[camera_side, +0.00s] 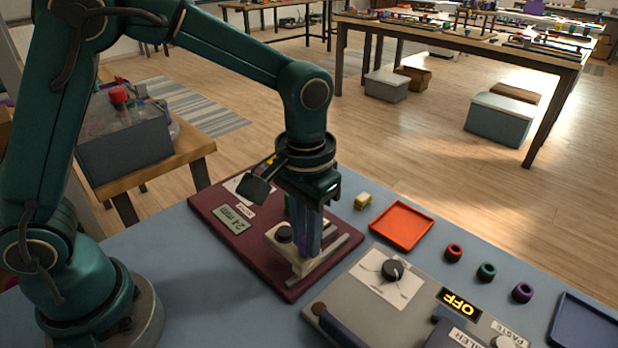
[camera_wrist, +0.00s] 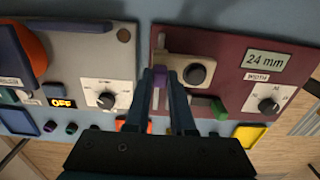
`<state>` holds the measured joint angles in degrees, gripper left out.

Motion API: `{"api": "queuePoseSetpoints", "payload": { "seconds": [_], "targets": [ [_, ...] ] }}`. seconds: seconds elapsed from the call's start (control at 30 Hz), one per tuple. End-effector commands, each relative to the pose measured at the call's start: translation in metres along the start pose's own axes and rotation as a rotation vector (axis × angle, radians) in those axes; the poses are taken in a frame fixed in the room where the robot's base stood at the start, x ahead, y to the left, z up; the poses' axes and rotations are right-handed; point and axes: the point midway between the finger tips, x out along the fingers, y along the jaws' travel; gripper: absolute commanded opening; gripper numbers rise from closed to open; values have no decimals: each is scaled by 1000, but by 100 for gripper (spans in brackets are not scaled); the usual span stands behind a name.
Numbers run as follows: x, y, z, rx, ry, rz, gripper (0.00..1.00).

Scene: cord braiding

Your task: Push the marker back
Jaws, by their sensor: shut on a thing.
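The maroon board (camera_side: 225,190) bears a "24 mm" display (camera_wrist: 265,61), a width dial (camera_wrist: 268,104) and a pale block with a black knob (camera_wrist: 197,74). A grey rail (camera_wrist: 163,44) runs beside the block. A small purple piece (camera_wrist: 165,77), which looks like the marker, sits at this rail. My gripper (camera_wrist: 163,86) points down over the board and is shut on the purple piece, one finger on each side. In the side view my gripper (camera_side: 308,250) stands at the block, and its fingers mostly hide the purple piece.
A grey machine panel (camera_side: 345,290) with a dial and an "OFF" display lies right of the board. A blue tray (camera_side: 585,325) is at the far right.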

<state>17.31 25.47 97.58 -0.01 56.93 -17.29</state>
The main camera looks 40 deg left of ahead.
Motion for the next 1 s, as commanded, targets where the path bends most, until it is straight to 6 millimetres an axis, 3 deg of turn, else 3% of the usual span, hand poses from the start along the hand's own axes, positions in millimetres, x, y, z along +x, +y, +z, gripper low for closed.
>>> {"api": "queuePoseSetpoints", "payload": {
  "seconds": [0.53, 1.0],
  "targets": [
    [-1, -2, 0, 0, 3, -4, 0],
    [-1, -1, 18, 0, -4, -4, 0]
  ]
}}
